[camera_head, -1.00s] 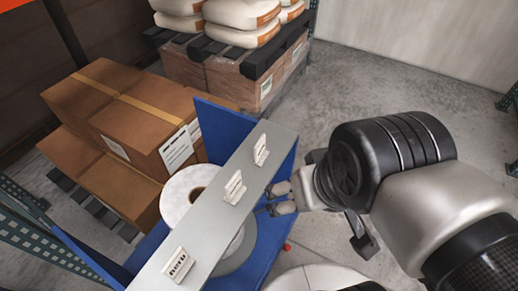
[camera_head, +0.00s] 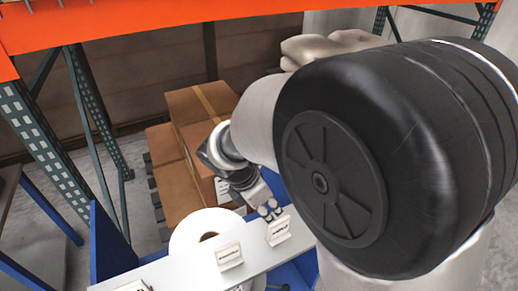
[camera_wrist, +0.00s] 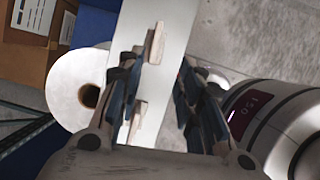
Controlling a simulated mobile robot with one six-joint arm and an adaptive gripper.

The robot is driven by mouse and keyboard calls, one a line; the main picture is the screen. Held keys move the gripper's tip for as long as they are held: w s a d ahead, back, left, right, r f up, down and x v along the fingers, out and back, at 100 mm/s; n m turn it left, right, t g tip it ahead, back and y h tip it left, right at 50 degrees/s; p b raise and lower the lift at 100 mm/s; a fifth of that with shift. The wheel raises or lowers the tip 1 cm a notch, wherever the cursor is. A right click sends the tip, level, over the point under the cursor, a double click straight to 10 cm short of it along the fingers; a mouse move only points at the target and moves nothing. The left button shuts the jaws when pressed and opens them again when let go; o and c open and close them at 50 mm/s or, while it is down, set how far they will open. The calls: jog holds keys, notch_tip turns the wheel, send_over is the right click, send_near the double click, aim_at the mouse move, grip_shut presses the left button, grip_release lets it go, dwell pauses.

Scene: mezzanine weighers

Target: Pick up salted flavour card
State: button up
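Three small white cards stand in a row on a narrow grey shelf (camera_head: 190,268). The right card (camera_head: 278,230), middle card (camera_head: 230,256) and left card (camera_head: 135,287) carry dark lettering too small to read surely, so I cannot tell which is salted. My gripper (camera_head: 269,209) is just behind and above the right card. In the wrist view my gripper (camera_wrist: 157,95) has its fingers spread over the shelf, with nothing gripped. One card (camera_wrist: 155,42) shows beyond the fingertips and another card (camera_wrist: 137,120) shows between the fingers, seen from above.
A large white roll (camera_head: 190,236) sits against the shelf's far side. Stacked cardboard boxes (camera_head: 195,105) stand behind. An orange rack beam (camera_head: 150,28) crosses overhead, with a green upright (camera_head: 40,140) at left. My arm hides much of the right side.

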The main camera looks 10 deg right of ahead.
aim_at(279, 230)
jog(key=b+x, duration=0.4)
jog(key=x, duration=0.8)
jog(key=shift+a+b, duration=0.1)
jog(key=shift+b, duration=0.25)
jog(key=f+b, duration=0.1)
jog(key=f, duration=0.1)
jog(key=w+f+b, duration=0.1)
jog(key=f, duration=0.1)
jog(key=shift+f+b, duration=0.15)
jog(key=shift+b, duration=0.15)
jog(key=shift+d+f, duration=0.25)
jog(key=shift+f, duration=0.2)
jog(key=shift+r, duration=0.1)
grip_shut()
